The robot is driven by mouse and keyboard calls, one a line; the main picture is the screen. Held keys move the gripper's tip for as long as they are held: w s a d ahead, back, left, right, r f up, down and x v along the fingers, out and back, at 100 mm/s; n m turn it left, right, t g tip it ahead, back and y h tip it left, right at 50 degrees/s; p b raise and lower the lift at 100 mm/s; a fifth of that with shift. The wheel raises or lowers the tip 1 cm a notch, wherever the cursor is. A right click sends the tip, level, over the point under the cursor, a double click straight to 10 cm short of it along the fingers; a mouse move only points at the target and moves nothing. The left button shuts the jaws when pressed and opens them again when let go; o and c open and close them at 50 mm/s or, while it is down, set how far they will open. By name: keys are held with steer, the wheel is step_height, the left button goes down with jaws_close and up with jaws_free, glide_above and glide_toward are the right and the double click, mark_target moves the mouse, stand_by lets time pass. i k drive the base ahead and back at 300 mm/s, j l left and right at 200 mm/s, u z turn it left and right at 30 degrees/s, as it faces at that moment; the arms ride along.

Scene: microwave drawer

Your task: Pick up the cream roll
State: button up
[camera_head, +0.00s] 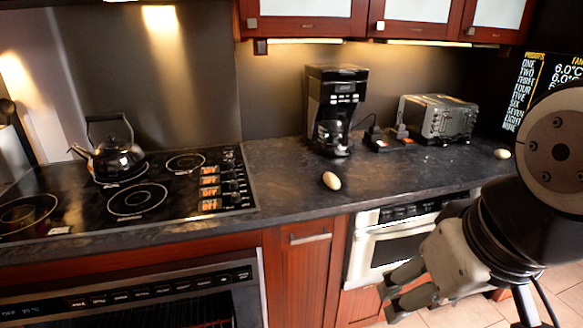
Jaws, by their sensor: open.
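A small cream-coloured oval thing (331,180), which looks like the cream roll, lies on the dark countertop (285,200) near its front edge, in front of the coffee maker. A second pale oval thing (502,154) lies farther right on the counter, near the toaster; I cannot tell for sure which one is the roll. My gripper (392,289) is at the lower right, in front of the drawer microwave and apart from both oval things. It is open with nothing between its fingers.
A coffee maker (335,108) and a toaster (437,118) stand at the back of the counter. A black kettle (118,158) sits on the cooktop (60,205) at left. A drawer microwave (385,245) is below the counter. Upper cabinets (305,25) hang above.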

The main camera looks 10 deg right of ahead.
mark_target(332, 181)
steer(key=z, duration=0.15)
steer(key=i+l, duration=0.1)
steer(key=l, duration=0.4)
steer(key=i+l, duration=0.15)
steer(key=l, duration=0.15)
steer(key=i+l+u, duration=0.1)
steer(key=l, duration=0.2)
steer(key=i+l, duration=0.2)
steer(key=i+l+u, duration=0.1)
steer(key=l, duration=0.35)
steer(key=i+l, duration=0.1)
steer(key=i, duration=0.5)
steer(key=i+l+u, duration=0.1)
steer(key=i, duration=0.45)
